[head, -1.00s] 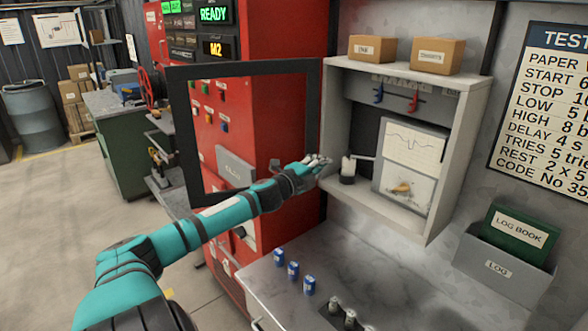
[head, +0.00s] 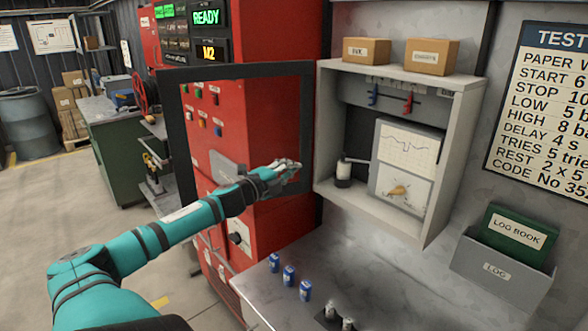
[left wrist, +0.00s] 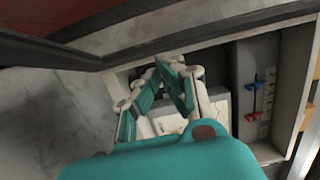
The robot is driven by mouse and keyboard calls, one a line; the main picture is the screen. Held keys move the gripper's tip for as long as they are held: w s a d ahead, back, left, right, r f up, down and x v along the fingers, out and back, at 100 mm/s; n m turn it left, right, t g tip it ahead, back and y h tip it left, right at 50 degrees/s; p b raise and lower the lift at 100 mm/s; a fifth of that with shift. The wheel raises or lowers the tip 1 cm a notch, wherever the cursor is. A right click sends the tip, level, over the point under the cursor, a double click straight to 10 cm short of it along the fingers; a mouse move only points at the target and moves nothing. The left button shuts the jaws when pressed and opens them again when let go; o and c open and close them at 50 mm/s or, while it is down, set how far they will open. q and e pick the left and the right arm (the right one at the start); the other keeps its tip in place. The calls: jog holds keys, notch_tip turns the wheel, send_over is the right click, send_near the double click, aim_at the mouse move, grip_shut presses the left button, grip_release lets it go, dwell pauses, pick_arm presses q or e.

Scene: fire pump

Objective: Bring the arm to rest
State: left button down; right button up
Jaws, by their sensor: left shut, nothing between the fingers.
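My left arm reaches in from the left in the head view. Its gripper (head: 287,167) is in the air in front of the red cabinet (head: 285,110) and the lower right of the open dark door frame (head: 176,120). It stands left of the open white recorder box (head: 462,150), apart from it. In the left wrist view the teal fingers of the left gripper (left wrist: 170,66) meet at their tips, with nothing between them. The recorder's chart (head: 408,143) and a small dark pot (head: 344,172) show inside the box. My right gripper is out of view.
Several blue cans (head: 289,276) stand on the grey worktop (head: 340,275) below the arm. The log book (head: 515,230) sits in a grey holder at the right. Two cardboard boxes (head: 432,57) rest on the recorder box. Open floor (head: 60,205) lies at the left.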

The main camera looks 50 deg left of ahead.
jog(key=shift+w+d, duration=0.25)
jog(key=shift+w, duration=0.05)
